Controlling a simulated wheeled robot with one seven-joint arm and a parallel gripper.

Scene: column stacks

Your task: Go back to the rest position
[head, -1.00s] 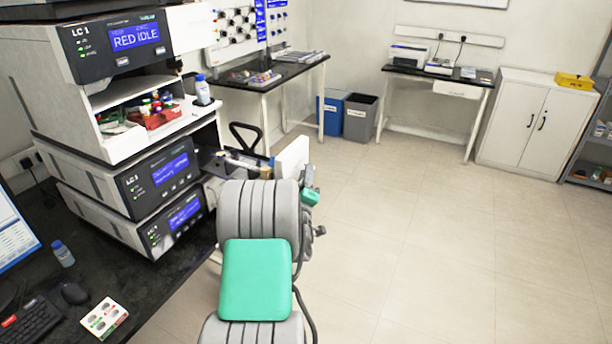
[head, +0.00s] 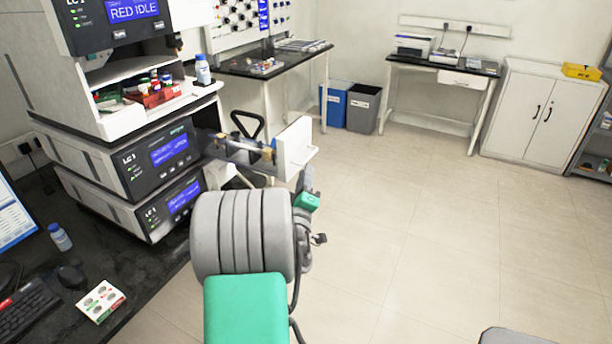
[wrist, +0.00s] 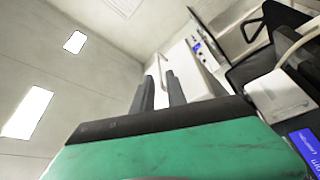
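My gripper (wrist: 161,92) shows in the wrist view as two dark fingers standing apart, with a visible gap and nothing clearly held between them. They point up toward a pale wall and a white cabinet-like shape. In the head view my grey and green arm fills the lower middle, and the fingers cannot be made out there. The LC stack (head: 120,160) stands at the left on a dark bench. A column holder with a column (head: 245,149) and a white panel (head: 295,148) sticks out from its right side, just beyond my arm.
The dark bench (head: 150,262) carries a keyboard (head: 28,318), a mouse, a small bottle (head: 60,237) and a white card with round spots (head: 100,302). Blue and grey bins (head: 362,108) stand at the back.

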